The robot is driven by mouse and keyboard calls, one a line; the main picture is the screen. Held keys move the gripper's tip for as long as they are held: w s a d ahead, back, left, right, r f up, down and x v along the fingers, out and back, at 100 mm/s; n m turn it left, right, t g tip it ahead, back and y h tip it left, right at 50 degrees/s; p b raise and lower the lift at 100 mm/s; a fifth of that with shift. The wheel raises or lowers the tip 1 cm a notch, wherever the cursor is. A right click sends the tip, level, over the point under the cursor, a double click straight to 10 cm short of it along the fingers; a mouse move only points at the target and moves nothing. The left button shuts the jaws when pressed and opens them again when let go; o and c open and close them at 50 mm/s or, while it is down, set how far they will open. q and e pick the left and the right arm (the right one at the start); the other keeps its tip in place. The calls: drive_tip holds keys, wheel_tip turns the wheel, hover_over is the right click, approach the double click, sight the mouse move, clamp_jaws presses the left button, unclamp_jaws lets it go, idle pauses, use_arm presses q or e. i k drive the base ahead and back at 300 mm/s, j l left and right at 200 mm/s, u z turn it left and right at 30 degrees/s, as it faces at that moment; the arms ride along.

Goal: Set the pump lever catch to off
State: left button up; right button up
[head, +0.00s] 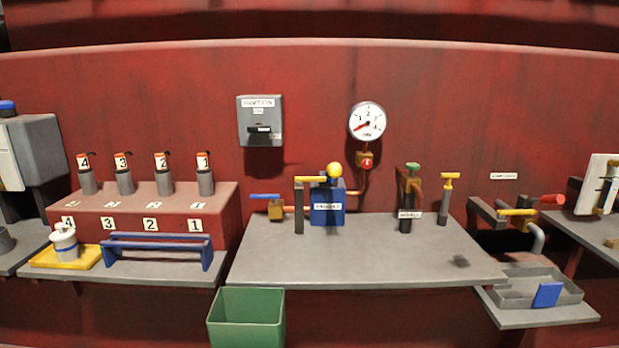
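No part labelled as a pump lever catch can be read at this size. On the right, a dark fitting (487,211) carries a bar with a yellow handle (517,212) and a red grip (551,199). A white label (503,176) above it is too small to read surely. In the middle, a blue box (327,214) has a yellow ball (334,170) above it and a yellow bar (310,179) beside the ball. I cannot tell which of these is the pump lever or how its catch is set. Neither of my grippers is in view.
A grey bench (350,262) has a mostly clear front. A green bin (246,318) stands below its left front. A round gauge (367,122) and a grey switch box (260,121) are on the red wall. A grey tray (515,293) with a blue block (547,294) sits lower right.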

sight(299, 180)
drive_tip(key=i+j+u, duration=0.4)
drive_tip(key=i+j, duration=0.15)
drive_tip(key=i, duration=0.2)
drive_tip(key=i+j+u, duration=0.2)
drive_tip(key=i, duration=0.2)
